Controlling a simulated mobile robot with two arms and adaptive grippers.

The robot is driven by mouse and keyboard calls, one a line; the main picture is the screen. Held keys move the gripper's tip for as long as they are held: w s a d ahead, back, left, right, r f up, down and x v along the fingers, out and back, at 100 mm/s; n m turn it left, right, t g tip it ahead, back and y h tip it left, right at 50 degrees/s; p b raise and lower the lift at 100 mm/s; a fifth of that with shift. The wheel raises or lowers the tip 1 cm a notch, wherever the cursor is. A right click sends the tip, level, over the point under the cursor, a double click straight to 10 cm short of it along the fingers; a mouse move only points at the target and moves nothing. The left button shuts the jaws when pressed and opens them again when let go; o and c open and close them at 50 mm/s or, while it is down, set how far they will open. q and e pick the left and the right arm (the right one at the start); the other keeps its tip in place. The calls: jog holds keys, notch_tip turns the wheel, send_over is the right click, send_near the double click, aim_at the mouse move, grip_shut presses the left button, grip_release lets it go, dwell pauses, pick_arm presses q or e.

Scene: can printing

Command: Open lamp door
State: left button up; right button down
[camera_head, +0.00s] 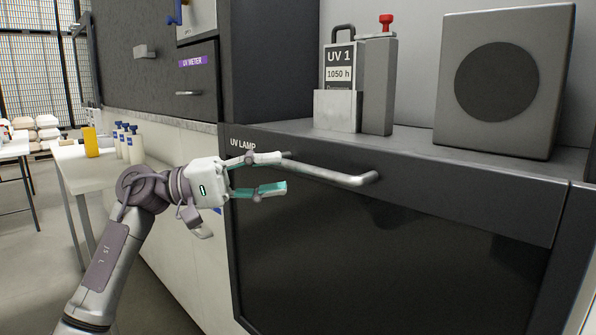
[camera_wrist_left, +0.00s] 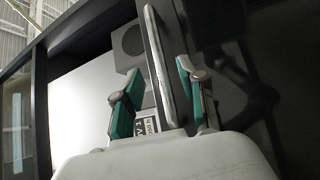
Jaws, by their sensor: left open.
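The lamp door (camera_head: 390,265) is a dark front panel below the "UV LAMP" label, and it looks shut. Its handle (camera_head: 335,174) is a light metal bar across the upper part of the door. My left gripper (camera_head: 281,172) is at the handle's left end, with its teal-padded fingers apart. In the left wrist view, the handle (camera_wrist_left: 155,45) runs between the two open fingers of the left gripper (camera_wrist_left: 158,70). The fingers do not appear closed on it. The handle's left end is partly hidden by the upper finger in the head view. My right gripper is not in view.
A "UV METER" drawer (camera_head: 197,85) is at upper left. A white table (camera_head: 90,170) with bottles stands at left.

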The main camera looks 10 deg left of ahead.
pick_arm(q)
jog(key=a, duration=0.5)
jog(key=shift+s+a+f, duration=0.35)
jog(key=shift+f, duration=0.05)
